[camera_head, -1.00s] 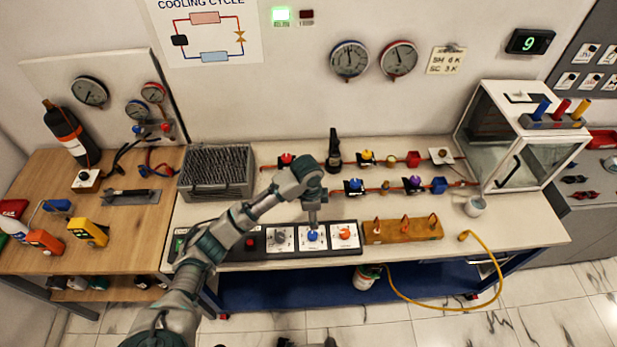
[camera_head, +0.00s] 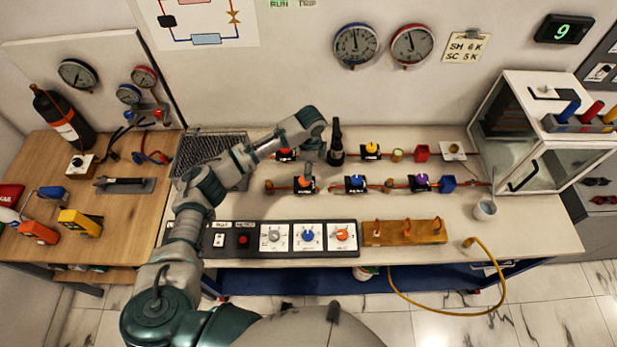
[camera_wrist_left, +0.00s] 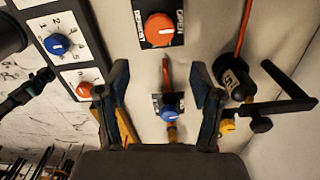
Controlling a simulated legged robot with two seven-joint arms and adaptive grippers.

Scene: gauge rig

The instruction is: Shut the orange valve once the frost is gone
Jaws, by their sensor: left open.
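The orange valve (camera_head: 305,183) sits on the near pipe row, left of the blue valve (camera_head: 357,182). In the left wrist view the orange valve (camera_wrist_left: 160,28) is large at the top, its knob on a black plate lettered OPEN on one side. My left gripper (camera_head: 310,165) is over the near pipe row at the orange valve, pointing down. In the wrist view its fingers (camera_wrist_left: 160,78) are spread with nothing between them; the orange knob lies beyond the tips, apart from them. I cannot make out any frost.
A control panel (camera_head: 258,240) with grey, blue and orange knobs lies along the front edge. A green display (camera_head: 563,29) reads 9.

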